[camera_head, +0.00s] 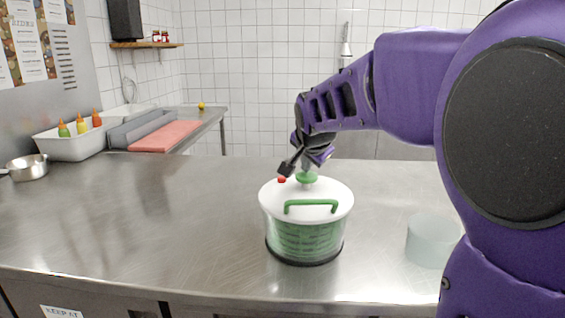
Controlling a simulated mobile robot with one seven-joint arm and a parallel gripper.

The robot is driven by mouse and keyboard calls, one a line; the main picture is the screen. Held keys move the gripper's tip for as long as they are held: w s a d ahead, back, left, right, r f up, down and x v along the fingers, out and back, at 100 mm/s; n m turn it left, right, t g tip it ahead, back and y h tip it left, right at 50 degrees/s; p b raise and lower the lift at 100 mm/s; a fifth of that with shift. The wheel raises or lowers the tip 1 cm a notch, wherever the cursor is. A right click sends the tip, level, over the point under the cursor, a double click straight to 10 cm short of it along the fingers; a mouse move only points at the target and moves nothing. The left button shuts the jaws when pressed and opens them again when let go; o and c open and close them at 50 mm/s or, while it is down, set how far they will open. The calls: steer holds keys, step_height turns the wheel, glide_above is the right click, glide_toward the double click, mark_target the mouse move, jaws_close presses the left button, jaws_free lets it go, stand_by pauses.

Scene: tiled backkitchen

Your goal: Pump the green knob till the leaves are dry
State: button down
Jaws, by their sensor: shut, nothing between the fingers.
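The salad spinner (306,220) stands upright on the steel counter. It has a white lid, a green handle on the lid, a clear bowl with green showing inside and a dark base. The green knob (306,178) is at the back of the lid, with a small red button (281,180) to its left. My gripper (287,169) is shut and empty, just above the lid, beside the knob and over the red button. I cannot tell whether it touches the knob. The leaves cannot be told apart inside the bowl.
A frosted round container (433,241) stands on the right, partly behind my arm. A white bin (75,143) with squeeze bottles, a metal pan (27,168) and a pink board (166,136) are at the left. The counter (150,215) left of the spinner is clear.

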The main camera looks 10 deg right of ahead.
mark_target(306, 176)
steer(key=shift+f, duration=0.15)
steer(key=shift+r+p, duration=1.35)
steer(key=shift+r, duration=0.85)
steer(key=shift+r+p, duration=1.7)
steer(key=shift+r, duration=0.8)
